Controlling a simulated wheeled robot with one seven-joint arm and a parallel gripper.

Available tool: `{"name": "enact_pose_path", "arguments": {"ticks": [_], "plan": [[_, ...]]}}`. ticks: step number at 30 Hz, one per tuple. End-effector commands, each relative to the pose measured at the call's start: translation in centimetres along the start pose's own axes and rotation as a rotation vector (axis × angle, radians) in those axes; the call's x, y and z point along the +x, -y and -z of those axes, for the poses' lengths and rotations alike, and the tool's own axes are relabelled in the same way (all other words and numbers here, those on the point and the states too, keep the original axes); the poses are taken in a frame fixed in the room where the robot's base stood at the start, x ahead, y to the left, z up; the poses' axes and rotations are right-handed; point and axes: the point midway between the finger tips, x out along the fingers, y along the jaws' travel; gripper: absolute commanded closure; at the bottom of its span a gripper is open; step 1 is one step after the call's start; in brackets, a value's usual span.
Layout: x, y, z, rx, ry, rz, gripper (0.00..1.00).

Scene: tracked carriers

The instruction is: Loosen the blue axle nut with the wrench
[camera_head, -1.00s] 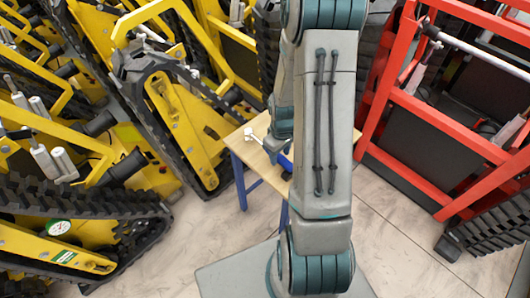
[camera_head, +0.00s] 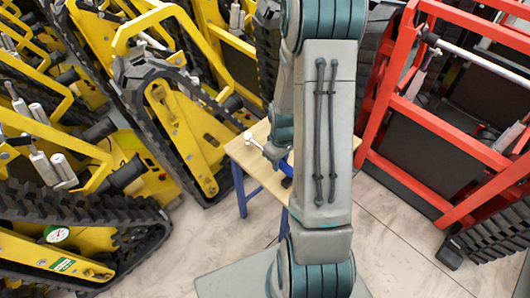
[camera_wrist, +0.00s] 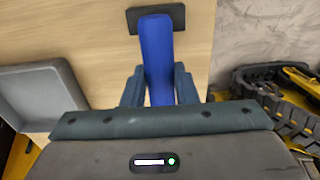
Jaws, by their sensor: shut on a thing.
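A long blue bar (camera_wrist: 158,50), which looks like the wrench's handle, lies between the two fingers of my gripper (camera_wrist: 159,86) in the wrist view. The gripper is shut on it just above the wooden table. The bar's far end lies over a small dark block (camera_wrist: 122,21). Its near end is hidden by my gripper body. In the head view my gripper (camera_head: 274,152) is over the table, partly behind my arm, with a bit of blue (camera_head: 287,170) beside it. I cannot make out the blue axle nut in either view.
The small wooden table (camera_head: 240,152) has blue legs and carries a white object (camera_head: 250,138). A grey tray (camera_wrist: 45,95) is left of my gripper in the wrist view. Yellow tracked carriers (camera_head: 185,130) crowd the left. A red frame (camera_head: 440,120) stands right. Pale floor is open in front.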

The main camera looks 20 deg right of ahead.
Motion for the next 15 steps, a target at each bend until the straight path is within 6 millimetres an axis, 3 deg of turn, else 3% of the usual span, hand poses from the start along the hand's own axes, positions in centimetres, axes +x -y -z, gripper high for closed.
{"name": "enact_pose_path", "arguments": {"ticks": [15], "plan": [[-4.6,0.0,0.0,0.0,-0.001,0.0,1.0]]}}
